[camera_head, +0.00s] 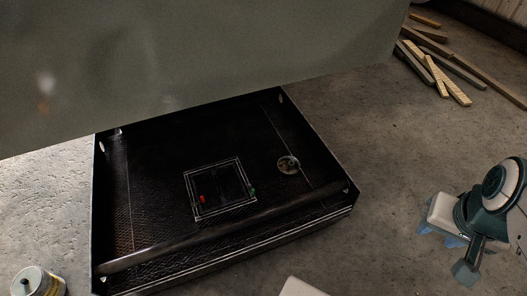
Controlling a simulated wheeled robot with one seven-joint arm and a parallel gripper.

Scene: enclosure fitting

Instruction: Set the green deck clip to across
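A low black enclosure (150,165) sits on the floor, with its inside in view. In its middle is a square deck with a pale double border (214,213). The green deck clip (252,191) is a small piece at the deck's right edge. It is too small and dark for me to tell which way it is turned. A red clip (202,199) sits near the deck's left side. My white and teal arm shows at the far right, well apart from the enclosure. My gripper (438,224) seems to be its pale end; its fingers are not clear.
A large grey panel (230,50) fills the top left and covers part of the enclosure's far side. A round disc (288,164) lies inside, right of the deck. A can (38,282) stands at bottom left. Wood strips (440,70) lie at top right. Floor between enclosure and arm is clear.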

